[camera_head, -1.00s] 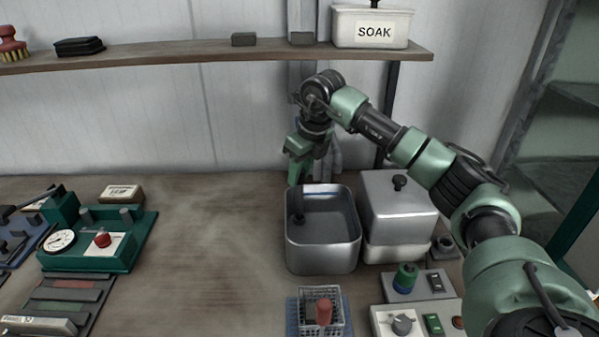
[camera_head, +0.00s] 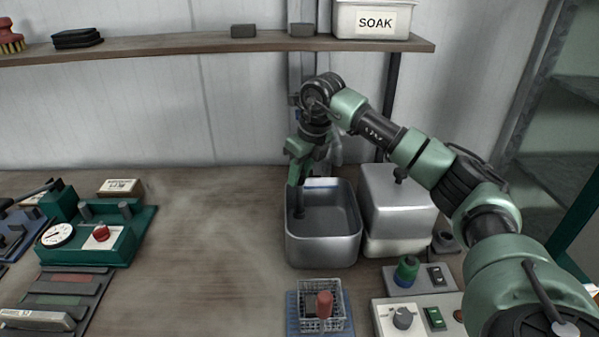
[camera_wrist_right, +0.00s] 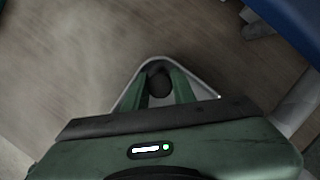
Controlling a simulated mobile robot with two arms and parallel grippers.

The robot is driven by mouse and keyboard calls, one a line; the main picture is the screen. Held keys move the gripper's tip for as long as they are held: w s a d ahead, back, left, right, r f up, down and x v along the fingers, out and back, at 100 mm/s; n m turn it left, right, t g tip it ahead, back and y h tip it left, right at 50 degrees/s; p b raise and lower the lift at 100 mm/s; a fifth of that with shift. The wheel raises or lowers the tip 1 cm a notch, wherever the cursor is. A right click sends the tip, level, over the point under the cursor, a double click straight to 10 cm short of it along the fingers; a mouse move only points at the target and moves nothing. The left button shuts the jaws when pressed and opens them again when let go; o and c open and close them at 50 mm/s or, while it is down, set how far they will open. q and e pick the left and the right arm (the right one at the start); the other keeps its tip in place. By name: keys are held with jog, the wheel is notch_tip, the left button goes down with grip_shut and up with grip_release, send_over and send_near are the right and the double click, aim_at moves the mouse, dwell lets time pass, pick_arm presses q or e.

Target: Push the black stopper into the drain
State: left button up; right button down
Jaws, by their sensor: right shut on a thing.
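The black stopper (camera_head: 299,210) is at the left inner side of the metal basin (camera_head: 325,252). My right gripper (camera_head: 297,186) reaches down into the basin from above and is shut on the stopper. In the right wrist view, the stopper's dark round top (camera_wrist_right: 159,84) sits between the two green fingers, inside a corner of the basin (camera_wrist_right: 205,82). The drain itself is hidden, so I cannot tell how deep the stopper sits. My left gripper is not in view.
A lidded metal box (camera_head: 398,205) stands close to the right of the basin. A wire basket with a red-topped item (camera_head: 324,305) is in front. Switch boxes (camera_head: 425,315) are at the front right. A green gauge unit (camera_head: 95,240) is at the left. The table's middle is clear.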

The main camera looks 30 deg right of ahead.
jog(key=shift+f, duration=0.3)
jog(key=c, duration=1.1)
grip_release()
jog(key=b+v, duration=0.1)
jog(key=v, duration=0.7)
jog(key=shift+w, duration=0.1)
